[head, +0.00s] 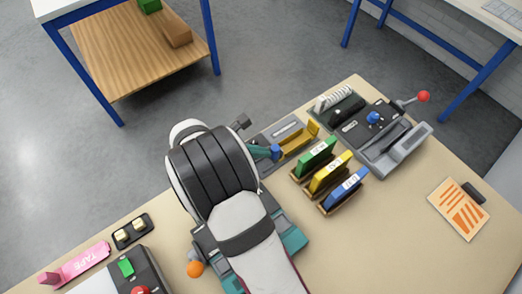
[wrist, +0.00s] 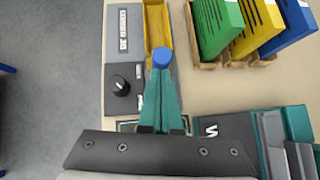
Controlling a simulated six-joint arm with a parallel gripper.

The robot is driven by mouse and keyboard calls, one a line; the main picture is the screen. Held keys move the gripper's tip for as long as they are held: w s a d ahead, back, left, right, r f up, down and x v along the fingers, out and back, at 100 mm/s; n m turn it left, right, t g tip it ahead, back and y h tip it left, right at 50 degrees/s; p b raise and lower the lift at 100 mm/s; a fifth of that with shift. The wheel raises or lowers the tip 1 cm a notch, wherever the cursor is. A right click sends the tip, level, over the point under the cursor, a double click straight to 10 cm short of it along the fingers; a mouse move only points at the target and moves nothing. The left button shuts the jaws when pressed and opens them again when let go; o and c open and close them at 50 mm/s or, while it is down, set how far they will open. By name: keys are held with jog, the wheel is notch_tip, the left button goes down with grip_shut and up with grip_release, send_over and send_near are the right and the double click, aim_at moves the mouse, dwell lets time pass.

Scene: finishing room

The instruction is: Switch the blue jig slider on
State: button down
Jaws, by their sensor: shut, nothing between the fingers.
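The blue slider knob (head: 276,153) sits at the near end of a yellow jig channel (head: 299,137) on a grey plate. In the wrist view the blue knob (wrist: 162,57) stands in line with the yellow channel (wrist: 158,22), which runs away from it. My gripper (head: 267,152) is shut and empty, its teal fingers pointing at the knob. In the wrist view the fingertips (wrist: 161,72) end right at the knob's near side; whether they touch it I cannot tell. The fingers hide the near part of the channel.
A black dial (wrist: 118,84) is left of my fingers. Green (head: 316,156), yellow (head: 330,172) and blue (head: 346,188) blocks stand in wooden holders to the right. A dark panel with a red-balled lever (head: 423,96) lies beyond. The bench front right is mostly clear.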

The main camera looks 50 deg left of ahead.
jog(key=s, duration=0.4)
jog(key=shift+a, duration=0.35)
jog(key=v, duration=1)
